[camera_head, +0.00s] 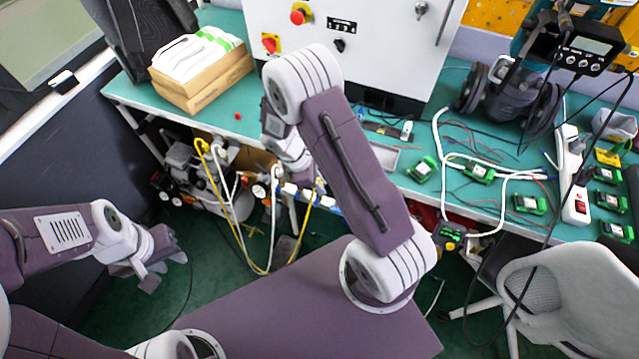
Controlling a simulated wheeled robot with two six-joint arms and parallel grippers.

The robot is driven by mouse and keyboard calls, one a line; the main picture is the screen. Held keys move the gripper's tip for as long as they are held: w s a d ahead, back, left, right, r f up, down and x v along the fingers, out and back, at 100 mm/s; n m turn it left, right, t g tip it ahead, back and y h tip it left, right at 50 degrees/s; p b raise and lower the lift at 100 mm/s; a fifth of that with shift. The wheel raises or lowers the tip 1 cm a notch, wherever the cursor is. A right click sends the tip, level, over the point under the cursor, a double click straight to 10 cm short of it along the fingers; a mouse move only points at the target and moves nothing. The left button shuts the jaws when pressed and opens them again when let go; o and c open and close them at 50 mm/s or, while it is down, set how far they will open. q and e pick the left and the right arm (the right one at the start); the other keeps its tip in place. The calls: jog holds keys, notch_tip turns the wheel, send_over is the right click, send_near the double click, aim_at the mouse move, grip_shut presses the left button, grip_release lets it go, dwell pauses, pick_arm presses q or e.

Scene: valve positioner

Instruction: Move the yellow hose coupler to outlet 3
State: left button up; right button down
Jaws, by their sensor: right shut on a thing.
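The yellow hose (222,195) runs from the compressor side down to the floor and loops back up to the row of outlets (288,190) under the bench edge. Its coupler end is near my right gripper (299,178), mostly hidden by the gripper and arm. My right gripper is at the outlet row, shut on what appears to be the yellow coupler. I cannot tell which outlet it is at, or whether the coupler touches one; outlet numbers are unreadable. My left gripper (163,272) is open and empty, low at the left, away from the hoses.
A white hose (231,205) hangs beside the yellow one. The compressor (190,170) stands under the green bench (225,113). A white control cabinet (375,40) stands on the bench. An office chair (555,300) is at the lower right. The floor at left is mostly clear.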

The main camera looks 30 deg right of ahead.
jog(key=shift+f, duration=0.35)
jog(key=c, duration=1.3)
grip_release()
jog(key=shift+o, duration=0.2)
jog(key=p+v, duration=0.1)
jog(key=v, duration=0.8)
